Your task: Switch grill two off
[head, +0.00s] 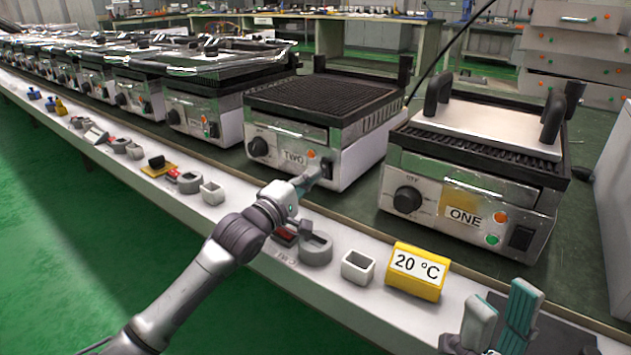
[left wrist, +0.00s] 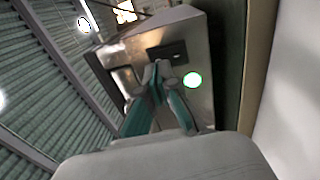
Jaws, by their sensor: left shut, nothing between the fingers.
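Grill two (head: 362,152), a steel contact grill labelled TWO with a ribbed black top, stands mid-picture in the head view. Its front panel has a black knob (head: 258,147), an orange light (head: 311,154) and a dark rocker switch (head: 327,166). My left gripper (head: 320,173) is shut and empty, its tips at the panel by the switch. In the left wrist view its tips (left wrist: 158,70) are right by the dark switch (left wrist: 176,50); I cannot tell whether they touch. A bright green-rimmed light (left wrist: 192,80) glows beside them. My right gripper (head: 500,318) is open and empty at bottom right.
Grill one (head: 465,200), with its plate and handles, stands right of grill two. More grills (head: 190,100) line the table to the left. A yellow 20 °C block (head: 417,272), a small white square cup (head: 358,267) and a grey part (head: 316,248) lie along the white front ledge.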

